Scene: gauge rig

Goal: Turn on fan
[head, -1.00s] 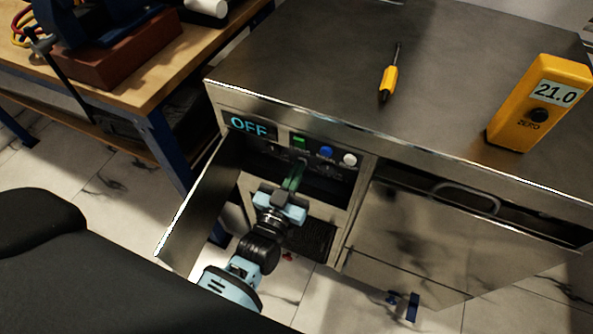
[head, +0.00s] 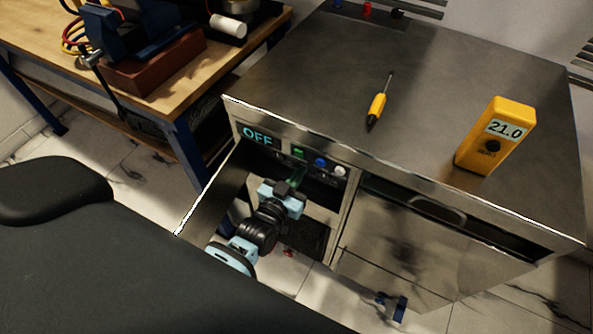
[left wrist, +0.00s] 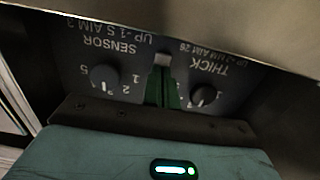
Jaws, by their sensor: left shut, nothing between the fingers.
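A control panel sits inside the open left bay of the steel cabinet (head: 450,85). Its display (head: 257,137) reads OFF in the head view. Beside it are a green button (head: 299,153), a blue button (head: 320,162) and a white button (head: 339,171). My left gripper (head: 297,177) is shut and empty, its green fingers pointing at the panel just below the green button. In the left wrist view the fingers (left wrist: 163,93) are together between the SENSOR knob (left wrist: 105,77) and the THICK knob (left wrist: 203,96). I cannot tell whether they touch the panel. No fan is recognisable.
An open door (head: 212,190) stands left of my left arm. A yellow gauge (head: 497,137) reading 21.0 and a yellow screwdriver (head: 378,103) rest on the cabinet top. A partly open drawer or flap (head: 425,245) is at right. A wooden workbench (head: 225,62) stands at left.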

